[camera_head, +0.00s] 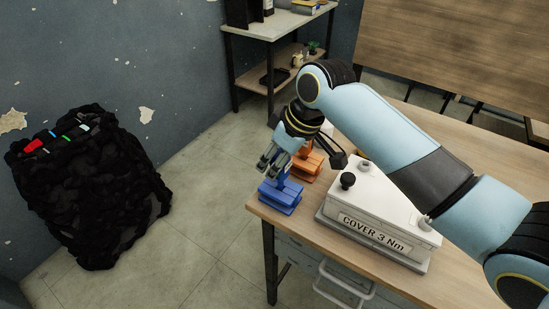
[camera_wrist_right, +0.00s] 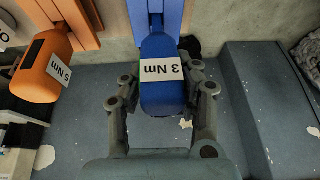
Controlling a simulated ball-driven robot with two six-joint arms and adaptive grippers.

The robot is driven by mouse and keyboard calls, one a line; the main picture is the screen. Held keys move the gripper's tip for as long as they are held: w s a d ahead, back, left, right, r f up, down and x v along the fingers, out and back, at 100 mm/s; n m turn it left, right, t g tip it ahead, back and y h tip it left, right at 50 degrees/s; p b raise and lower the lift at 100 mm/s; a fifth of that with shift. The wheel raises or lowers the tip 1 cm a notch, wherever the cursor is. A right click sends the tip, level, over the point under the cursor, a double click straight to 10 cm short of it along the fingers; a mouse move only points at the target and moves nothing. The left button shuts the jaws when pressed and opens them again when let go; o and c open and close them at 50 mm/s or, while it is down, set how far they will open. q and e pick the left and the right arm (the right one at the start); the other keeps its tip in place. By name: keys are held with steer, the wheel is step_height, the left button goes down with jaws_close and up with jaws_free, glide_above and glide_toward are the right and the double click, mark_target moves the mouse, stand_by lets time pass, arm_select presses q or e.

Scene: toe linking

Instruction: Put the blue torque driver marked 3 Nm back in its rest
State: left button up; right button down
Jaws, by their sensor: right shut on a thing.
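The blue torque driver (camera_wrist_right: 160,100) shows in the right wrist view with its white label reading 3 Nm. My right gripper (camera_head: 272,163) is shut on it, and in the right wrist view the fingers (camera_wrist_right: 163,108) lie on both sides of the blue handle. The blue rest (camera_head: 280,198) stands at the near left corner of the table, just below the gripper in the head view. In the right wrist view a blue part of the rest (camera_wrist_right: 155,14) is beyond the driver's far end. I cannot tell whether the driver touches the rest. My left gripper is not in view.
An orange rest (camera_head: 307,168) stands close behind the blue one, with an orange driver marked 5 Nm (camera_wrist_right: 48,68). A white housing marked COVER 3 Nm (camera_head: 375,215) is on the wooden table (camera_head: 300,226) to the right. The table's left edge is close to the blue rest.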

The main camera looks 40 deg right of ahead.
steer(key=shift+f+b, duration=0.35)
steer(key=shift+f, duration=0.5)
steer(key=c, duration=0.9)
jaws_free()
steer(key=v, duration=1.2)
